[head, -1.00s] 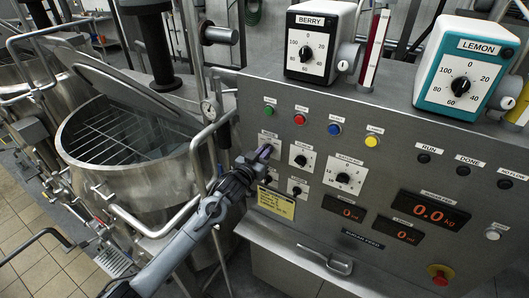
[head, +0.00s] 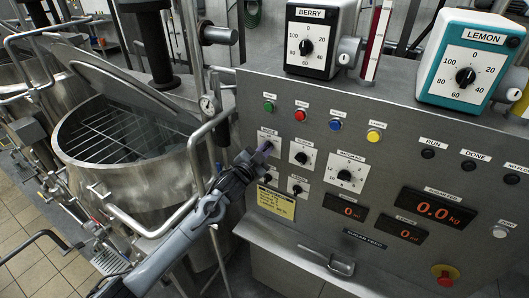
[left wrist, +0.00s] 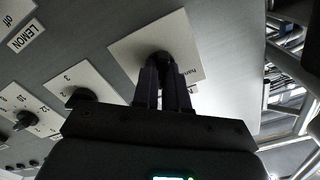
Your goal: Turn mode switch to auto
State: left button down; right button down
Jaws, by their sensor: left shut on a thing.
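The mode switch (head: 269,138) is the upper left knob on a white plate on the grey control panel, below the green button. Its plate (left wrist: 190,40) is large in the left wrist view, where a word that looks like "hand" shows at its right edge. My left gripper (head: 262,151) reaches the panel at this switch. In the left wrist view its two fingers (left wrist: 163,82) are shut on the dark knob (left wrist: 158,60), which they partly hide. The way the knob points cannot be made out. My right gripper is not in view.
Close by are other knobs (head: 302,153), a larger numbered dial (head: 344,174) and a yellow note (head: 276,203). Above are coloured buttons (head: 335,125) and the BERRY (head: 307,41) and LEMON (head: 465,76) dial boxes. A steel mixer (head: 130,165) stands left; a red stop button (head: 445,275) is lower right.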

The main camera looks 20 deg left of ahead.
pick_arm(q)
jog(key=shift+m+b, duration=0.3)
jog(key=shift+m, duration=0.6)
jog(key=c, duration=1.2)
grip_release()
jog(key=shift+o, duration=0.2)
jog(key=shift+s, duration=0.1)
jog(key=shift+s+a+f, duration=0.1)
jog(key=shift+s+a, duration=0.05)
jog(key=shift+s, duration=0.45)
jog(key=s+a+b, duration=0.1)
jog(key=s+b, duration=0.1)
jog(key=s, duration=0.7)
jog(key=shift+s+a, duration=0.15)
jog(key=shift+a, duration=0.15)
